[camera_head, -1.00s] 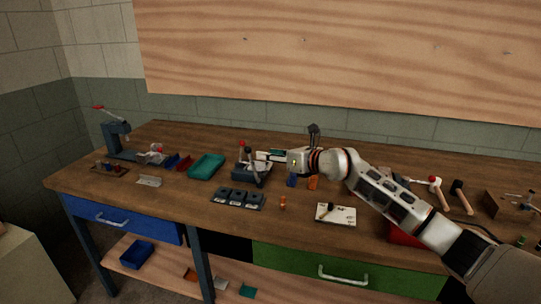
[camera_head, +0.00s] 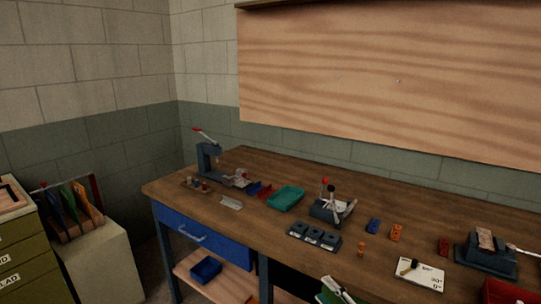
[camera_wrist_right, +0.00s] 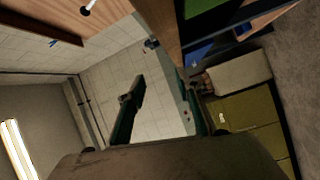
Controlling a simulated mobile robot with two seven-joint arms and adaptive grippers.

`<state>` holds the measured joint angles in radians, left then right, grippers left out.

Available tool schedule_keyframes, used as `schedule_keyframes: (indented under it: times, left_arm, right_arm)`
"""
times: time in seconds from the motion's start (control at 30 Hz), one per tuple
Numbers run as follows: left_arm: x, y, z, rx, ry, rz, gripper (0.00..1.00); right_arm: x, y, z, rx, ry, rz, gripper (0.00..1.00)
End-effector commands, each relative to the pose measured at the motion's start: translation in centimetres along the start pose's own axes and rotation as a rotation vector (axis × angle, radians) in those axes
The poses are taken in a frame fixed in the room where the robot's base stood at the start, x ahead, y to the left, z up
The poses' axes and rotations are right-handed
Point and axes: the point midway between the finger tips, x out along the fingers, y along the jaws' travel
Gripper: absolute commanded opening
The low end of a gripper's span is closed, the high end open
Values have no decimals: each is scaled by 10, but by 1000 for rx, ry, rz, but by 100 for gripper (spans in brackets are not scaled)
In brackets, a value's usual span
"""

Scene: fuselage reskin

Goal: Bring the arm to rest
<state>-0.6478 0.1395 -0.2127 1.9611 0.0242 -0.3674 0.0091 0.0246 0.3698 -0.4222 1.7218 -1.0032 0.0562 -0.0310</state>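My right gripper (camera_head: 338,288) shows only in small part at the bottom edge of the head view, low in front of the bench. In the right wrist view its two dark fingers (camera_wrist_right: 160,105) stand apart with nothing between them, only pale wall blocks and bench parts beyond. My left gripper is in neither view. Most of my right arm is outside the head view.
The wooden bench (camera_head: 385,205) carries a lever press (camera_head: 208,158), a teal tray (camera_head: 286,198), a small lever device (camera_head: 333,209), a dark three-part block (camera_head: 314,236) and a white card (camera_head: 419,273). A blue drawer (camera_head: 200,237) is below. A green cabinet (camera_head: 25,255) stands left.

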Motion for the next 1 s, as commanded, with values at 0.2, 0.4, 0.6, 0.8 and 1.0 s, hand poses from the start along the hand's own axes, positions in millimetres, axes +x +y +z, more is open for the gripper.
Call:
schedule_keyframes:
  times: [0.2,0.4,0.6,0.8,1.0]
  left_arm:
    - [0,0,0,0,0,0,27]
    - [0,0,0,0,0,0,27]
    - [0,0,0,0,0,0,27]
    - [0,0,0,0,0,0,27]
    - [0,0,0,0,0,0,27]
  right_arm:
    - [-91,-89,3,542,-256,-85,35]
    - [-184,-166,-10,965,-499,-181,35]
    - [-240,-204,-28,1193,-637,-238,35]
    - [-251,-210,-33,1242,-663,-250,35]
    - [-251,-210,-32,1240,-662,-250,35]
